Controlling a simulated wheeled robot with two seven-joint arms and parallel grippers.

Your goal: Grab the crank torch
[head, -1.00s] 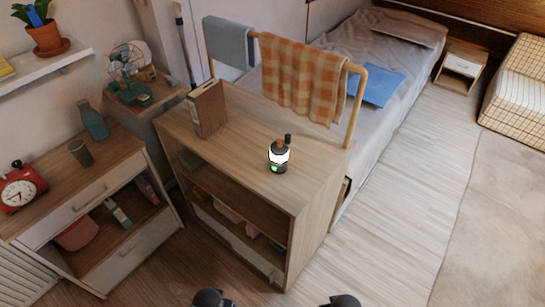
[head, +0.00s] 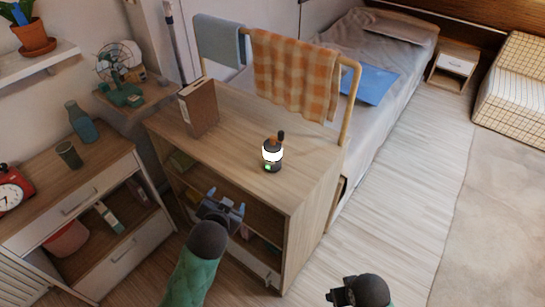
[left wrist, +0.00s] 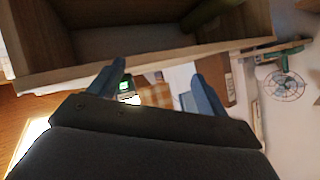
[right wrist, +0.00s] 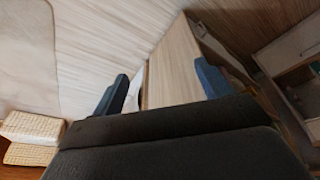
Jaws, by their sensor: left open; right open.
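The crank torch (head: 272,153) stands upright on top of the wooden cabinet, near its front edge. It has a dark body, a glowing white band, a small green light and a crank on top. In the left wrist view the torch (left wrist: 126,88) shows small, partly behind a finger. My left gripper (head: 228,204) is open and empty in front of the cabinet's open shelf, below and left of the torch. My right gripper (head: 335,295) is low at the bottom of the head view, right of the cabinet; its open fingers show in the right wrist view (right wrist: 162,85).
The cabinet top (head: 235,130) is mostly clear around the torch. A brown box file (head: 199,108) stands at its left, and a rail with an orange checked towel (head: 290,75) runs along the back. A lower cabinet (head: 110,180) stands left. Floor is free at right.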

